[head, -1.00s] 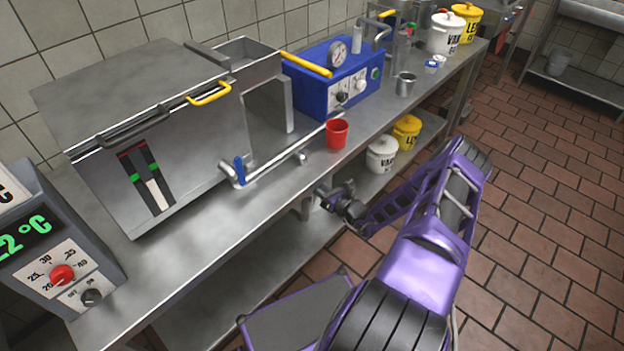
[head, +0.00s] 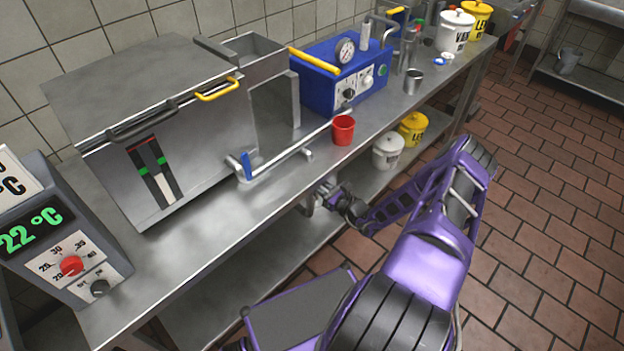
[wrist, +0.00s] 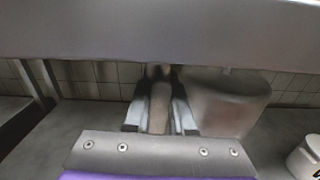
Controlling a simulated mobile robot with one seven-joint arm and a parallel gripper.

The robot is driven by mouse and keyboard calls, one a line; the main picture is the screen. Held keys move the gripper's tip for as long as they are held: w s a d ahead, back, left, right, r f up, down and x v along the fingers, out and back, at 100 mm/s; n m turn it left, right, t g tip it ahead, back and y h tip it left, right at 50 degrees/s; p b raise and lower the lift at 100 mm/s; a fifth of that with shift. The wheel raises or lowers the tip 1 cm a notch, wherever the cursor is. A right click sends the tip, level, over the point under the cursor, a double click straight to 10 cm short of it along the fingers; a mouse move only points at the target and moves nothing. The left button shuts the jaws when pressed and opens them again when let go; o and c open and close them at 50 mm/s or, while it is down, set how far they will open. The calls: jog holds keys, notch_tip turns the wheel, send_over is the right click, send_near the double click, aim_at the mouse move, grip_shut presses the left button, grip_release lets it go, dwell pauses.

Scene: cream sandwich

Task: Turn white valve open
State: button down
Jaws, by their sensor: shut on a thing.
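My gripper (head: 322,190) is at the front edge of the steel table, just below the top, in the head view. The wrist view shows its two fingers (wrist: 160,118) shut around a narrow pale handle (wrist: 159,104). This handle appears to be the white valve, but its far end is hidden and its colour looks dull in shadow. In the head view the gripper and table edge hide most of the valve. A blue-handled lever (head: 247,165) on a pipe stands on the table above and left of the gripper.
The steel table edge (head: 215,235) is close above my gripper. A white bucket (head: 387,152) and a yellow bucket (head: 412,128) stand on the lower shelf. The tiled floor (head: 540,230) at right is clear.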

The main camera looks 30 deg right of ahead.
jog(key=c, duration=0.8)
grip_release()
jog(key=shift+o, duration=0.2)
jog(key=v, duration=1.7)
jog(key=shift+s+p, duration=0.25)
jog(key=shift+p, duration=0.05)
